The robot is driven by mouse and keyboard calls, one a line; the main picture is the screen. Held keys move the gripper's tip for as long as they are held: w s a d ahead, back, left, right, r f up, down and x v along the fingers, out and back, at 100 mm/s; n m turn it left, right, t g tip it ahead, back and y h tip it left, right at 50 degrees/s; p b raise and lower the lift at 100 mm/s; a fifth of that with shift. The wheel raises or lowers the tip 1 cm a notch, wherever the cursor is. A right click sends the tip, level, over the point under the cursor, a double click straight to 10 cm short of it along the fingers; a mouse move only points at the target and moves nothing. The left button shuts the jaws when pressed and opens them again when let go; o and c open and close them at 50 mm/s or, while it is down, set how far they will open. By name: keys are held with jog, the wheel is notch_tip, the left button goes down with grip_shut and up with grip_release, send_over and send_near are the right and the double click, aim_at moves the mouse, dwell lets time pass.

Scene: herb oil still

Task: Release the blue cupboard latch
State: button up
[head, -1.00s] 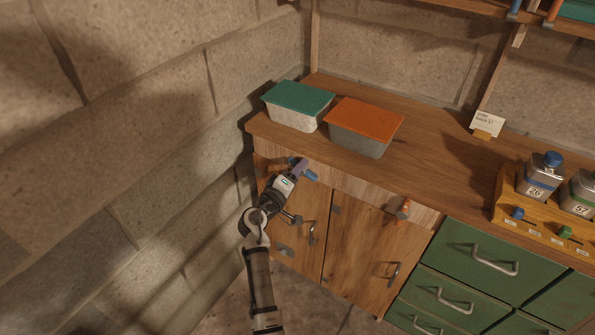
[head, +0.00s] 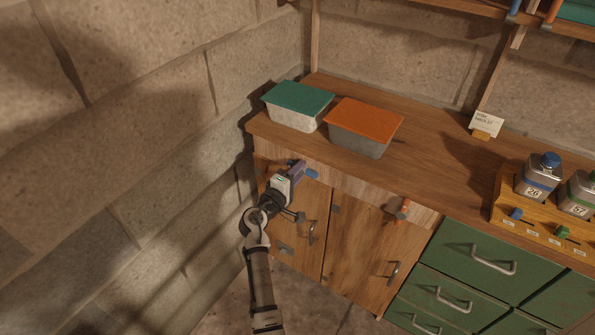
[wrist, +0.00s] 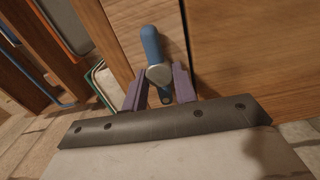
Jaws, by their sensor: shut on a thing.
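The blue latch (head: 312,174) is on the wooden rail above the left cupboard door (head: 313,205), under the worktop. My gripper (head: 299,168) reaches it from the front, its purple fingers on the latch and hiding part of it. In the wrist view, the latch (wrist: 151,45) shows a blue grip pointing up the picture and a grey metal part below. My gripper's fingers (wrist: 160,78) are shut on either side of the grey part. The left door looks closed.
An orange latch (head: 403,208) is above the right cupboard door (head: 365,245). Two lidded tubs, teal-lidded (head: 298,97) and orange-lidded (head: 365,118), stand on the worktop (head: 440,150). Green drawers (head: 490,260) are at right. A block wall (head: 150,150) stands close on the left.

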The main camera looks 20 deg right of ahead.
jog(key=shift+n, duration=0.4)
jog(key=o, duration=1)
jog(key=shift+c, duration=0.2)
jog(key=b+v, duration=0.3)
jog(key=v, duration=1)
jog(key=shift+s+a, duration=0.25)
jog(key=shift+a, duration=0.05)
